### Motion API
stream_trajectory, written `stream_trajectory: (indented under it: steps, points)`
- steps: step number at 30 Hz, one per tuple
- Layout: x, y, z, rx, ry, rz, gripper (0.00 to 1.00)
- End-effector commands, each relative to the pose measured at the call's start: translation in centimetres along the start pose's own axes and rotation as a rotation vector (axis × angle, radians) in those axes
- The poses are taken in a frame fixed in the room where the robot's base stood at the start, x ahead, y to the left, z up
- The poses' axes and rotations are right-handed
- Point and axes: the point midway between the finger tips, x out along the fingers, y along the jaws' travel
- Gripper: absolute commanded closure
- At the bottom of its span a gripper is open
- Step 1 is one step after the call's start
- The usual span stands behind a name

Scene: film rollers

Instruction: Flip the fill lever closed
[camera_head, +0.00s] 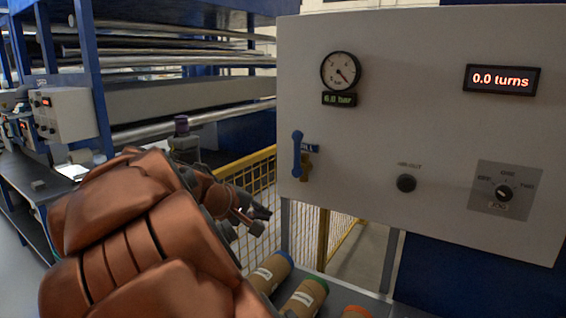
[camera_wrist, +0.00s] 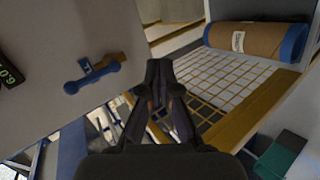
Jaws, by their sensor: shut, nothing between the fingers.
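The fill lever (camera_head: 297,157) is a blue handle on a brass valve at the lower left of the pale panel. It stands upright, along the panel face, partly over the FILL label. In the wrist view, the blue lever (camera_wrist: 88,76) shows at the left, with its brass part beside it. My gripper (camera_head: 263,214) is below and left of the lever in the head view, apart from it. In the wrist view my gripper (camera_wrist: 160,70) has its fingertips together, with nothing between them. The lever is clear of the fingers.
The panel (camera_head: 420,120) also carries a pressure gauge (camera_head: 341,71) over a 6.0 bar readout, a black knob (camera_head: 406,183), a rotary selector (camera_head: 504,193) and a "0.0 turns" display (camera_head: 502,79). Yellow mesh fencing (camera_head: 250,172) stands behind my gripper. Brown rolls (camera_head: 305,298) lie below.

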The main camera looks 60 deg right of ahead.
Motion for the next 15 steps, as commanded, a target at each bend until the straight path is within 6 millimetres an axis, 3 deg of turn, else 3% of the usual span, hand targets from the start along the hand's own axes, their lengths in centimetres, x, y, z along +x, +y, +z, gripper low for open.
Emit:
stream_trajectory:
  steps: [1, 3, 7, 12, 15]
  points:
    - [1.6, 1.4, -1.7, -0.007, 0.006, 0.087, 1.0]
    - [2.4, 4.0, -4.5, -0.027, 0.032, 0.204, 1.0]
    - [3.4, 7.3, -9.1, -0.08, 0.077, 0.381, 1.0]
    - [3.8, 9.3, -13.3, -0.143, 0.122, 0.524, 1.0]
    - [3.8, 9.8, -14.6, -0.166, 0.137, 0.564, 1.0]
